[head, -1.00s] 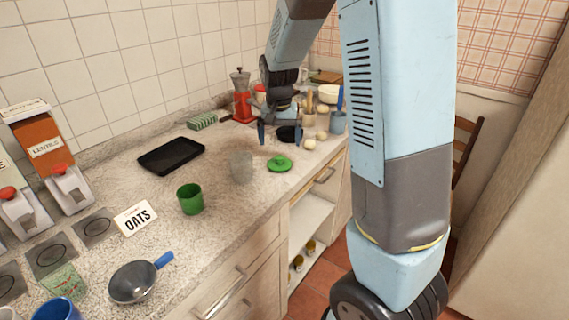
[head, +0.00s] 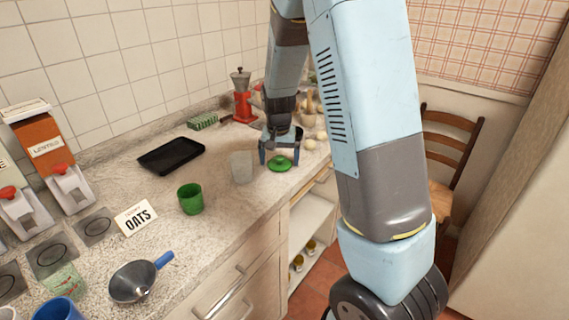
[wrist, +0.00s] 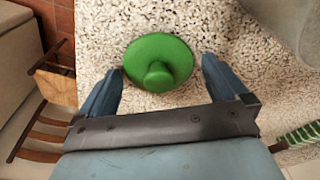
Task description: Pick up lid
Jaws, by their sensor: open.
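The green lid (head: 281,164) lies flat on the speckled counter near its front edge, knob up. In the wrist view the lid (wrist: 158,62) shows as a green disc with a round knob. My gripper (head: 280,160) is low over the counter at the lid. In the wrist view my gripper (wrist: 160,78) is open, with one blue finger on each side of the lid's near part. The fingers look apart from the lid. I cannot tell their exact height above the counter.
A clear glass (head: 242,167) stands just left of the lid. A green cup (head: 190,198), a black tray (head: 171,156) and a funnel (head: 138,280) are farther left. Pale round items (head: 309,144) lie behind my gripper. The counter's front edge is close to the lid.

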